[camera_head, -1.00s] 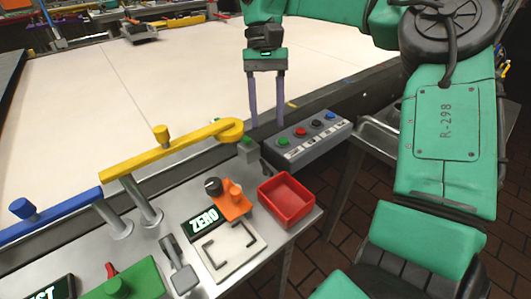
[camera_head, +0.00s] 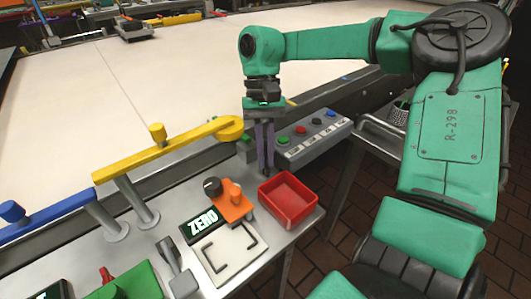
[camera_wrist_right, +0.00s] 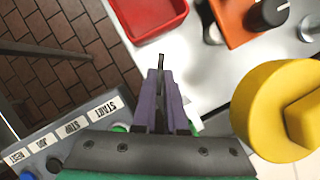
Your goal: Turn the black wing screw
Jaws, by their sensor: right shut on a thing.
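My right gripper (camera_head: 265,170) points down beside the red tray, at the near end of the grey button box. Its purple fingers are close together in the wrist view (camera_wrist_right: 160,76). A thin dark piece (camera_wrist_right: 162,58), which looks like the black wing screw, shows between the fingertips. The fingers hide most of it, so its angle cannot be told. A small grey block with a green top (camera_head: 243,146) is partly hidden beside the fingers. My left gripper is not in view.
The red tray (camera_head: 309,219) is close to the fingers. The yellow bar (camera_head: 150,160) is near. The button box (camera_head: 318,143) lies right.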

